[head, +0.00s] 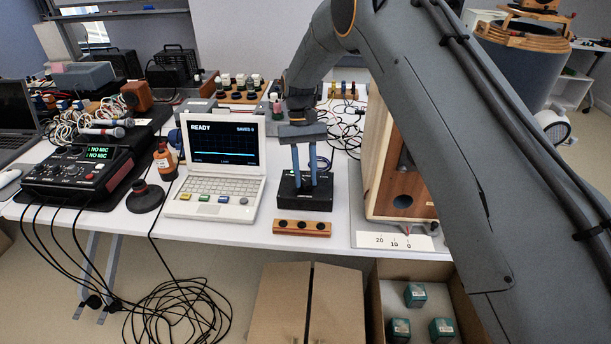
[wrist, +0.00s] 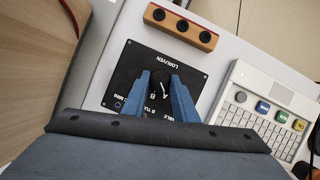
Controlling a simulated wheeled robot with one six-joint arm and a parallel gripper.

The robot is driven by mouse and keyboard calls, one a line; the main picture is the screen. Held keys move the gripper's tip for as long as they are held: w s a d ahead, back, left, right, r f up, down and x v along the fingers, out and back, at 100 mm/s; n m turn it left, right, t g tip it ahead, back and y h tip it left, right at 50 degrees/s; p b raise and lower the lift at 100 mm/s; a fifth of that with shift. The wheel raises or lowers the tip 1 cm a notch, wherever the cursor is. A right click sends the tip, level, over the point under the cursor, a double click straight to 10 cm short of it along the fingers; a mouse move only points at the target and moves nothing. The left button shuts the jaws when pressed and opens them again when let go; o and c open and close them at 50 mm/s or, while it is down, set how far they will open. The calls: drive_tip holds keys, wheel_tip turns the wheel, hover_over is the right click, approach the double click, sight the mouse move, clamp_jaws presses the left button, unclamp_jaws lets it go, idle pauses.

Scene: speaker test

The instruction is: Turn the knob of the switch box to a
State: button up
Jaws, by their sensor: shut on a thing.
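The switch box (head: 318,203) is a low black box on the white table, right of the white laptop. In the wrist view its dark top face (wrist: 130,68) shows upside-down lettering, with the letters A and B near the middle. My gripper (head: 304,183) points down onto the box from above. In the wrist view my gripper (wrist: 160,79) has its two blue fingers either side of the dark knob (wrist: 159,75), shut on it. The fingers partly hide the knob and markings, so I cannot tell which letter it points to.
A white laptop (head: 212,187) reading READY stands left of the box. A wooden block (head: 302,228) with three holes lies in front, near the table edge. A wooden speaker cabinet (head: 404,205) and a scale card (head: 394,241) are at right.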

drive_tip(key=o, duration=1)
drive_tip(key=shift+o, duration=0.2)
drive_tip(key=shift+r, duration=0.1)
drive_tip(key=b+v, duration=0.2)
drive_tip(key=v, duration=0.5)
drive_tip(key=shift+r, duration=0.25)
drive_tip(key=shift+w, duration=0.1)
